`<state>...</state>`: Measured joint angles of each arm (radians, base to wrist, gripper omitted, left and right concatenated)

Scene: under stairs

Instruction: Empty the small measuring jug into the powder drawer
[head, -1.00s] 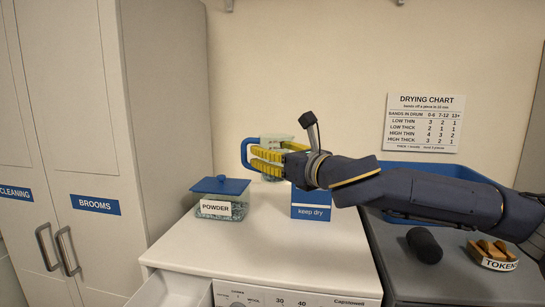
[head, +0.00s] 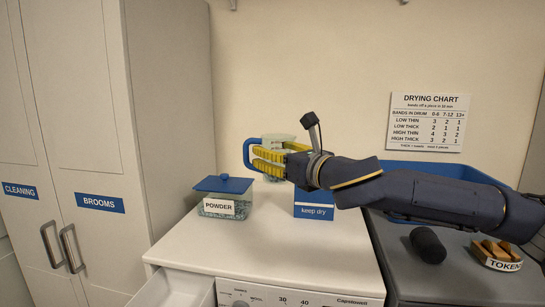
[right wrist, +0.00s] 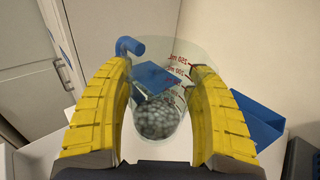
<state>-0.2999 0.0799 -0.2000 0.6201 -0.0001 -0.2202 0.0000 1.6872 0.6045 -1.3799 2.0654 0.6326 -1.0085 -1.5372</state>
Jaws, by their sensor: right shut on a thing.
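The small measuring jug (head: 279,139) is clear, with a blue handle on its left side in the head view. It stands about upright. In the right wrist view the jug (right wrist: 158,122) shows red volume marks and grey-white granules in its lower part. My right gripper (head: 266,160) has yellow fingers shut around the jug's body; its fingers (right wrist: 163,125) flank the jug in the wrist view. The powder drawer (head: 177,291) is pulled open at the front left of the white washing machine, cut off by the frame's bottom edge. My left gripper is not in view.
A blue-lidded POWDER box (head: 224,197) stands on the white machine top (head: 270,245), left of a blue "keep dry" box (head: 314,207). The white top's front is clear.

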